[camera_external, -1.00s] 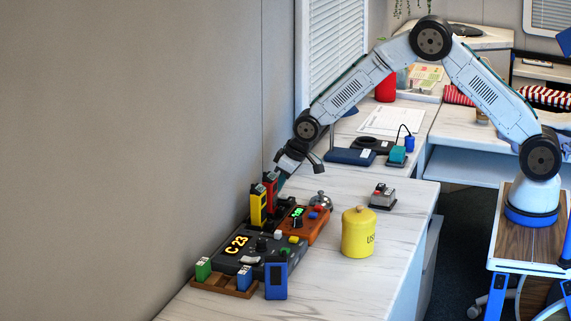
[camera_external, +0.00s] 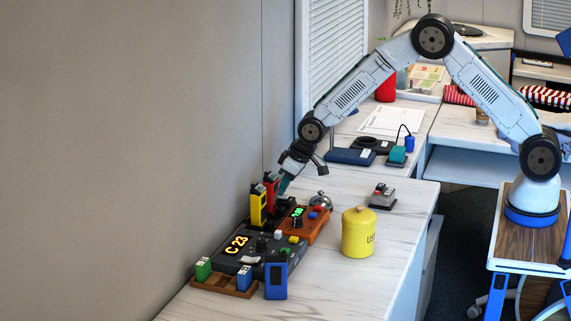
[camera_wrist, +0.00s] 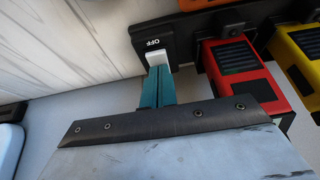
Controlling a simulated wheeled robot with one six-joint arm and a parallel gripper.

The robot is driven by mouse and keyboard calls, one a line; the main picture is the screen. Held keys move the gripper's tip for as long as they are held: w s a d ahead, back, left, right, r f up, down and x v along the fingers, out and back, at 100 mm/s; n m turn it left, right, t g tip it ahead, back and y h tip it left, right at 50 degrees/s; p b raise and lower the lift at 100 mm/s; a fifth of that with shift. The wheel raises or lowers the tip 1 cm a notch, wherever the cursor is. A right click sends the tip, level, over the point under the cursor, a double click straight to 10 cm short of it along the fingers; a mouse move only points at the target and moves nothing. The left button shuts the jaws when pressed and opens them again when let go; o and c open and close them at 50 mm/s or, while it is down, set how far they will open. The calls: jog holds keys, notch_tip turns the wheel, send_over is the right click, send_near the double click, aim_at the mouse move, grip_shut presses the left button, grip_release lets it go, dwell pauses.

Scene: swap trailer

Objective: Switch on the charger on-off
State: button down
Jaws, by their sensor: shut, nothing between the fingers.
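The charger (camera_wrist: 185,32) is a black strip with a white rocker switch (camera_wrist: 155,57) at its end, with the word OFF above it. My gripper (camera_wrist: 155,70) has its teal fingers shut and empty. In the wrist view its tips are at the lower edge of the switch, touching or very close; I cannot tell which. In the external view my gripper (camera_external: 282,186) points down beside the red device (camera_external: 269,191), at the far end of the charger. The switch is hidden there.
The red device and a yellow one (camera_external: 258,206) stand in the charger close to my fingers. An orange box (camera_external: 316,229), a silver bell (camera_external: 321,200) and a dark console (camera_external: 225,252) are nearby. The wall (camera_external: 180,120) is close on the left. A yellow canister (camera_external: 357,236) stands to the right.

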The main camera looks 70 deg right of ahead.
jog(key=v, duration=1.4)
jog(key=shift+w, duration=0.15)
jog(key=shift+w+r, duration=0.3)
jog(key=shift+w, duration=0.4)
jog(key=x, duration=1.4)
jog(key=shift+s+f, duration=0.1)
jog(key=shift+s, duration=0.05)
